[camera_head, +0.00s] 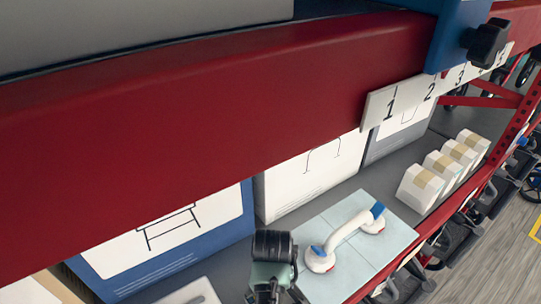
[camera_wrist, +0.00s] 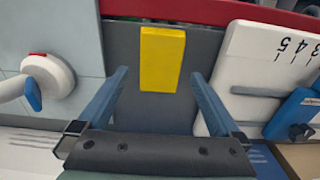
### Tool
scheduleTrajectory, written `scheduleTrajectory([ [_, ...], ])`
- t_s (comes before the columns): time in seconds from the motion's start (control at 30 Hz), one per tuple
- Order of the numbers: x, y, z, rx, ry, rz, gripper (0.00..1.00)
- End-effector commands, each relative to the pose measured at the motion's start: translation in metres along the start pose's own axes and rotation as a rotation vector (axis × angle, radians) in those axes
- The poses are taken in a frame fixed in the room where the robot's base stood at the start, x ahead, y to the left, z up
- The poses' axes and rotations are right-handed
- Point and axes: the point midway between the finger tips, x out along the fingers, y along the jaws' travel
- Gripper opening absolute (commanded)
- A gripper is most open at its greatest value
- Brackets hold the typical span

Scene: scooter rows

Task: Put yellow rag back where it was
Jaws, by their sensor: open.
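The yellow rag (camera_wrist: 162,58), a flat folded-looking rectangle, shows in the wrist view on the dark grey shelf surface (camera_wrist: 120,45). In the head view my wrist (camera_head: 272,250) shows at the bottom edge, and I cannot see the rag there.
Left of the rag, a white grab bar with blue ends (camera_wrist: 50,75) sits on pale tiles; it also shows in the head view (camera_head: 345,235). Right of the rag is a white panel with numbers (camera_wrist: 262,60). A red beam (camera_head: 200,120) crosses above the shelf. Small white boxes (camera_head: 425,185) stand farther right.

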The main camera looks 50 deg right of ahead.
Motion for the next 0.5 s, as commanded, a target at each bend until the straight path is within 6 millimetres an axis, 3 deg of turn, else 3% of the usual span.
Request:
scheduleTrajectory([
  [0.03, -0.015, 0.0, 0.0, 0.001, -0.001, 0.0, 1.0],
  [0.5, -0.069, 0.001, -0.001, 0.002, 0.003, 0.001, 1.0],
])
